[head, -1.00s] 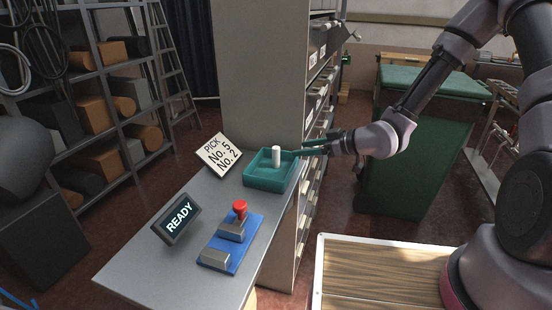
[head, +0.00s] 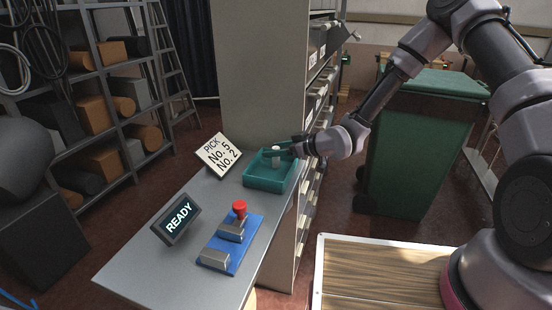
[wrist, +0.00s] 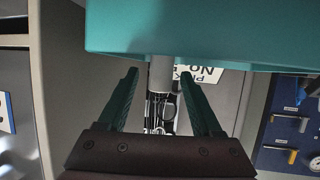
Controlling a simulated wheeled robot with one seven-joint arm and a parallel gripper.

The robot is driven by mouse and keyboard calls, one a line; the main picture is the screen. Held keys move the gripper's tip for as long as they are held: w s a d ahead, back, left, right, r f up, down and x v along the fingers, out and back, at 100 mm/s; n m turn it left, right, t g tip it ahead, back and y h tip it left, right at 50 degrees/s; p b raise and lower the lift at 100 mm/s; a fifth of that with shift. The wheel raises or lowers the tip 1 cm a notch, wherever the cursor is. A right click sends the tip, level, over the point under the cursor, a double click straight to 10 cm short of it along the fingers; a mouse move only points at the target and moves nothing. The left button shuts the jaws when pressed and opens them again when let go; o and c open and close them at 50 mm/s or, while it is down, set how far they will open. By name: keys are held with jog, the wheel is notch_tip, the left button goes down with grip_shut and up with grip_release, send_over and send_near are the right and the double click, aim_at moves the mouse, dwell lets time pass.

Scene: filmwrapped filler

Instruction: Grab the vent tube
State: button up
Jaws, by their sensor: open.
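The vent tube, a short pale upright cylinder (head: 276,162), stands in the teal tray (head: 262,183) on the grey bench. In the head view, my gripper (head: 272,150) reaches in from the right, and its green fingers cross the tube near its top, hiding part of it. In the wrist view, the tube (wrist: 162,75) shows as a grey cylinder between the two spread fingers of my gripper (wrist: 160,74), with gaps on both sides. The fingers are open and not closed on it.
A "PICK No. 5 No. 2" card (head: 223,155) stands behind the tray. A READY display (head: 176,219) and a blue base (head: 231,250) with a red button (head: 240,207) sit nearer on the bench. A tall drawer cabinet (head: 262,75) rises behind; a green bin (head: 415,150) stands right.

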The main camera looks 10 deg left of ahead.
grip_shut()
